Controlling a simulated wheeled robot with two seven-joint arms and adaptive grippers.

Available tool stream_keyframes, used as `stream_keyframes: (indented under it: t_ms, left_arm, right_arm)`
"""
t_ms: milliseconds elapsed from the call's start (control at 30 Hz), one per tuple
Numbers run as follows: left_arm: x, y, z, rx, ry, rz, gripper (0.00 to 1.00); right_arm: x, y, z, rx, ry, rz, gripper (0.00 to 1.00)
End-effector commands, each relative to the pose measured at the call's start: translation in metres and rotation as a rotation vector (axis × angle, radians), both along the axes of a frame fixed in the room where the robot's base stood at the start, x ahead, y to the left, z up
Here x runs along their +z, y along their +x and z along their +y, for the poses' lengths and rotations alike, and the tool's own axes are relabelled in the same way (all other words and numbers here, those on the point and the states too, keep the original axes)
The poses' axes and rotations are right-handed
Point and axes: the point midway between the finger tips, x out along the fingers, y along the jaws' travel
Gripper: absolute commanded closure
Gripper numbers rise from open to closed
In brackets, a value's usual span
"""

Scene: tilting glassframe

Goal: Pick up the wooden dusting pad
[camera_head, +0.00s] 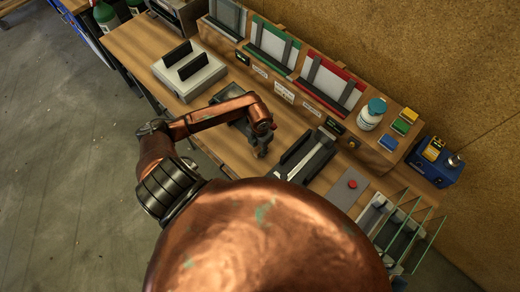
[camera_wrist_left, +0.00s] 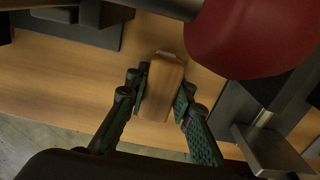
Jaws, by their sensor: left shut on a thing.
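The wooden dusting pad (camera_wrist_left: 162,92) is a small light-brown block in the left wrist view. It lies between the two dark green fingers of my left gripper (camera_wrist_left: 161,98), which is shut on it from both sides. In the head view my left gripper (camera_head: 260,148) points down over the bench, between a dark holder at its left and a dark-framed fixture at its right. The pad is small and partly hidden there. I cannot tell whether it touches the bench top. My right gripper is not in view.
The wooden bench (camera_head: 225,92) holds a grey slotted block (camera_head: 206,79), a dark-framed fixture (camera_head: 294,173), a red button (camera_head: 352,184) and upright glass panes (camera_head: 428,240). Colored frames, a white bottle (camera_head: 371,116) and a blue device (camera_head: 428,165) line the back.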

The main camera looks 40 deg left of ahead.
Motion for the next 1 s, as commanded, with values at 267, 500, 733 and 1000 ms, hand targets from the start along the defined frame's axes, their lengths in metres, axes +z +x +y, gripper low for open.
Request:
stream_keyframes:
  t_ms: [267, 500, 733, 1000]
  left_arm:
    - [0.023, 0.002, 0.001, -0.003, 0.004, -0.005, 1.0]
    - [0.074, -0.033, -0.015, -0.007, 0.003, -0.005, 1.0]
    - [0.107, -0.082, -0.039, -0.006, 0.001, -0.002, 1.0]
    - [0.125, -0.119, -0.056, -0.003, -0.001, -0.001, 1.0]
  right_arm:
    - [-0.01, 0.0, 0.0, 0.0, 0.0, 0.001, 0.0]
    - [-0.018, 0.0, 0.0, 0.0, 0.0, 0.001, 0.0]
    - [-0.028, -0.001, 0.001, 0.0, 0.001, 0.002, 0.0]
    - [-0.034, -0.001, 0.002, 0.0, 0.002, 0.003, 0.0]
